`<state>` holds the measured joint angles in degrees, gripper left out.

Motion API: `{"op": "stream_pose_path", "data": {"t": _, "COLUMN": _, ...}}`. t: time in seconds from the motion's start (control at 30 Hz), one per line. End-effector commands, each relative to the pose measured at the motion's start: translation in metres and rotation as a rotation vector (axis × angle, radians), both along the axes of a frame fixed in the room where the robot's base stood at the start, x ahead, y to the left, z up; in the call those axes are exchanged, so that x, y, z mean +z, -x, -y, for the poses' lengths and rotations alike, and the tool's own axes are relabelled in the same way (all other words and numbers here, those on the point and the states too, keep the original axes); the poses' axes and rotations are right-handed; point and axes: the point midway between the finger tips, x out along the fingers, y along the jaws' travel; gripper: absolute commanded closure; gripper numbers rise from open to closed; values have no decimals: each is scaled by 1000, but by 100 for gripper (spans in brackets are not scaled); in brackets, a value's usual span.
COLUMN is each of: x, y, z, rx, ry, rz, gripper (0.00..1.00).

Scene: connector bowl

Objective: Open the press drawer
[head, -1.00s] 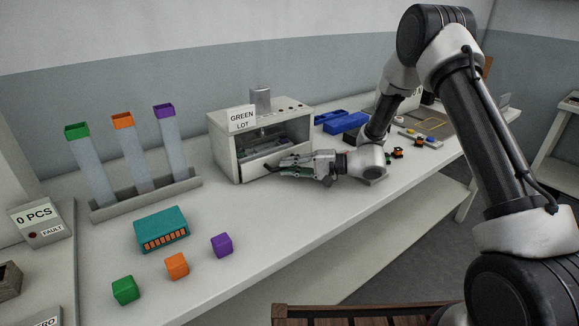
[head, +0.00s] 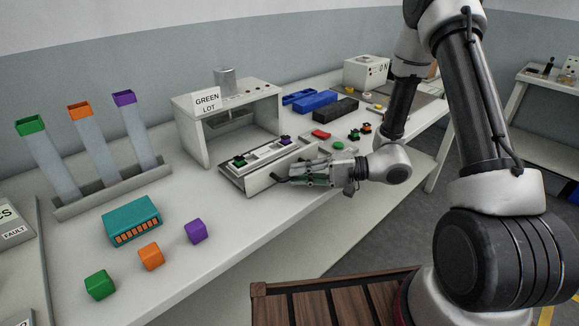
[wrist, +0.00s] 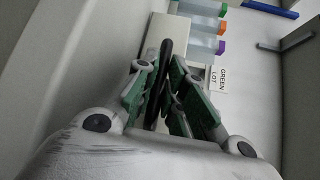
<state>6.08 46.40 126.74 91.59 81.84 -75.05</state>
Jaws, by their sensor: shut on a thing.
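The press (head: 228,108) is a pale box with a "GREEN LOT" sign on top, standing on the bench. Its drawer (head: 236,178) is pulled out toward the front and carries a light fixture with a green piece (head: 239,161) and a purple piece (head: 285,140). My gripper (head: 296,176) is at the drawer's front. In the wrist view my gripper (wrist: 168,98) has its green-padded fingers closed around the dark drawer handle (wrist: 163,68). The handle is partly hidden by the fingers.
Teal, orange and purple items stand left: a teal box (head: 131,221), green (head: 99,284), orange (head: 151,256) and purple (head: 196,231) cubes, and a rack of tubes (head: 120,190). Blue trays (head: 308,101) and small parts lie right of the press. A wooden surface (head: 330,296) is in front.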

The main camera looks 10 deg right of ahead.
Motion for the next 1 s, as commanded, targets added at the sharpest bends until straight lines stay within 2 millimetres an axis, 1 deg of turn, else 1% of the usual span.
{"op": "stream_pose_path", "data": {"t": 0.17, "x": 0, "y": 7, "z": 5, "rx": 0, "ry": 1, "rz": 0, "gripper": 100}}
{"op": "stream_pose_path", "data": {"t": 0.5, "x": 0, "y": 8, "z": 6, "rx": 0, "ry": 1, "rz": 1, "gripper": 100}}
{"op": "stream_pose_path", "data": {"t": 0.53, "x": 0, "y": 8, "z": 6, "rx": 0, "ry": 1, "rz": 1, "gripper": 86}}
{"op": "stream_pose_path", "data": {"t": 0.63, "x": 0, "y": 8, "z": 6, "rx": 0, "ry": 1, "rz": 1, "gripper": 68}}
{"op": "stream_pose_path", "data": {"t": 0.67, "x": 0, "y": 8, "z": 6, "rx": 0, "ry": 1, "rz": 1, "gripper": 66}}
{"op": "stream_pose_path", "data": {"t": 0.93, "x": 0, "y": 8, "z": 6, "rx": 0, "ry": 0, "rz": 0, "gripper": 66}}
{"op": "stream_pose_path", "data": {"t": 1.0, "x": 0, "y": 8, "z": 9, "rx": -1, "ry": 0, "rz": 1, "gripper": 66}}
